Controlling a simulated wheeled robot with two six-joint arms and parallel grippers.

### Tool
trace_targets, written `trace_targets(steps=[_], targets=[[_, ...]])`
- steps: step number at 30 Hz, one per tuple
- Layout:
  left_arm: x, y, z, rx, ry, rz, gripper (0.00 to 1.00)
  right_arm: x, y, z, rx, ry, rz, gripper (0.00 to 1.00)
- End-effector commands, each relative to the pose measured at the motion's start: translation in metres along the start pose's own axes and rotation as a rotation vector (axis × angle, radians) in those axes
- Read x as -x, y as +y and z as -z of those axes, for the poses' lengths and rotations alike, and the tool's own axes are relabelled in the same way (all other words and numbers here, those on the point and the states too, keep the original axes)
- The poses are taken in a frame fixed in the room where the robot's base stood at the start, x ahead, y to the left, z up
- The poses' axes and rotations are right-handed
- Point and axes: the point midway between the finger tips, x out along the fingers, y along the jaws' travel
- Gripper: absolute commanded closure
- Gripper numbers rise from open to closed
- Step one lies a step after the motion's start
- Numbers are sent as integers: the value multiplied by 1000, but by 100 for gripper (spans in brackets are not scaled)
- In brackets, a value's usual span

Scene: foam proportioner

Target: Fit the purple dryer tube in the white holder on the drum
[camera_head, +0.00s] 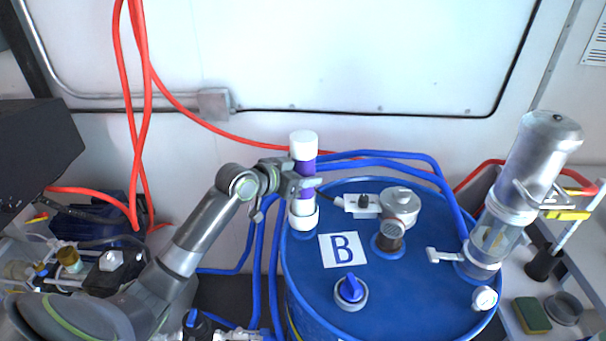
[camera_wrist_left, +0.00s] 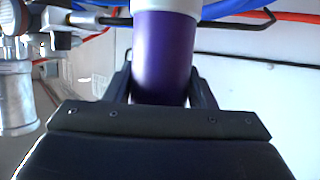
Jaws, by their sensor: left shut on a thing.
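The purple dryer tube (camera_head: 304,169) stands upright at the left back edge of the blue drum (camera_head: 325,278), with a white cap on top and a white lower end. My left gripper (camera_head: 303,185) is shut on its purple middle, coming from the left. The white holder (camera_head: 303,219) is on the drum directly below the tube. The tube's lower end meets the holder in line; I cannot tell how deep it sits. In the left wrist view the purple tube (camera_wrist_left: 163,58) is between the two dark fingers of the left gripper (camera_wrist_left: 162,90). My right gripper is not in view.
A metal fitting (camera_head: 397,205) with a white connector (camera_head: 358,206) stands close right of the tube. Blue hoses (camera_head: 375,158) run behind. A tall silver canister (camera_head: 540,160) stands at right.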

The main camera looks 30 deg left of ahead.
Motion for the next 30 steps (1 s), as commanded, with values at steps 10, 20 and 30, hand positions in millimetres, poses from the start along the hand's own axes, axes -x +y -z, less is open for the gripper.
trace_targets(steps=[10,20,30], targets=[[-3,0,-6,-1,2,0,85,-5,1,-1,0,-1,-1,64],[-3,0,-7,0,1,0,41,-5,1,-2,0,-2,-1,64],[16,-1,-6,0,-3,2,41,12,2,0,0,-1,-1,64]])
